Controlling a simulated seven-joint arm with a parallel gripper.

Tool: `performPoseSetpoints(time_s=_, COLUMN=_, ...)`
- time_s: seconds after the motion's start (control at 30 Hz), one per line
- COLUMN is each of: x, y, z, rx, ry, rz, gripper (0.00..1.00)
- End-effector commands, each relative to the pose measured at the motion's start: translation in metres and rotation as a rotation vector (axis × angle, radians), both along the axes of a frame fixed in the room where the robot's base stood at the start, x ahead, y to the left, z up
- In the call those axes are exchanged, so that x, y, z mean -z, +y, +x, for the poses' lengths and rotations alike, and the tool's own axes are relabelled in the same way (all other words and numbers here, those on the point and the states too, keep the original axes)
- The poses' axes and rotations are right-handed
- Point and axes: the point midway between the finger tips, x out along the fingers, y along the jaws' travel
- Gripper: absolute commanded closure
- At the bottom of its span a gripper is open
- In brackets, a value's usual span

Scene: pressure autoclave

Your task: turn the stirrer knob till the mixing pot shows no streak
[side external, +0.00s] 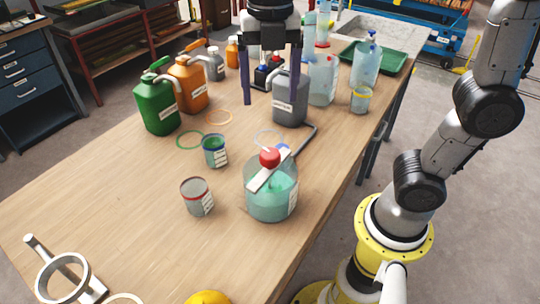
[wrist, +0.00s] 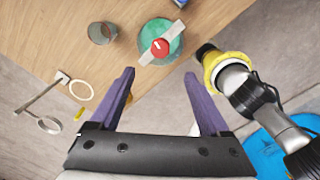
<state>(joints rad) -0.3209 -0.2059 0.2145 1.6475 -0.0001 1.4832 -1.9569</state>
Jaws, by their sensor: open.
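The mixing pot (side external: 271,200) is a clear round vessel with teal-green liquid, standing near the table's right edge. A pale bar lies across its top. The red stirrer knob (side external: 270,157) sits on that bar. A lighter green patch shows in the liquid through the wall. In the wrist view the pot (wrist: 147,54) and the red knob (wrist: 160,47) are ahead of the fingers, at the top. My gripper (side external: 272,98) has two purple fingers, wide apart and empty, above the table behind the pot. It also shows in the wrist view (wrist: 163,75), apart from the knob.
Green (side external: 157,107), orange (side external: 187,85) and grey (side external: 290,97) jugs stand farther back. A ring clamp (side external: 62,277) lies front left.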

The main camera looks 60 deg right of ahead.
Motion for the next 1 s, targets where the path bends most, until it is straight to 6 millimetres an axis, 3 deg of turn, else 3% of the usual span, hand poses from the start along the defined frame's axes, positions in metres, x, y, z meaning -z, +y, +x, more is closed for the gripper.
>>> performPoseSetpoints(time_s=0.47, x=0.006, y=0.000, z=0.000, rx=-0.001, ry=0.004, rz=-0.001, gripper=0.20)
performPoseSetpoints(time_s=0.67, x=0.034, y=0.000, z=-0.001, rx=-0.001, ry=0.007, rz=-0.002, gripper=0.20)
performPoseSetpoints(time_s=1.0, x=0.100, y=0.000, z=-0.001, rx=-0.001, ry=0.007, rz=-0.002, gripper=0.20)
